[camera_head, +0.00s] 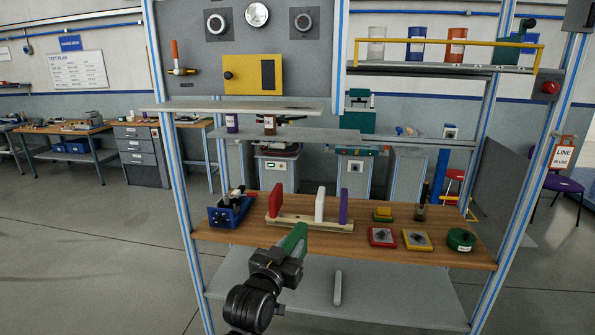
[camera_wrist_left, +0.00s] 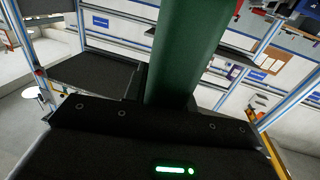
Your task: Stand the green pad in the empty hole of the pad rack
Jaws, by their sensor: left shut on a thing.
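The green pad (camera_head: 296,236) is held in my left gripper (camera_head: 291,249), in front of the wooden bench top and tilted. It fills the upper middle of the left wrist view (camera_wrist_left: 185,55), where the gripper body is below it. The pad rack (camera_head: 285,219) is a pale wooden strip on the bench, just behind the green pad. A red pad (camera_head: 275,201), a white pad (camera_head: 320,204) and a purple pad (camera_head: 343,207) stand in it. A gap shows between the red and white pads. The hole itself is too small to make out. My right gripper is not in view.
A blue bin (camera_head: 228,213) with tools stands left of the rack. Red and yellow framed pieces (camera_head: 382,237) (camera_head: 417,240) and a green round tin (camera_head: 461,240) lie to the right. A grey shelf (camera_head: 380,293) is below the bench, with upright frame posts at both sides.

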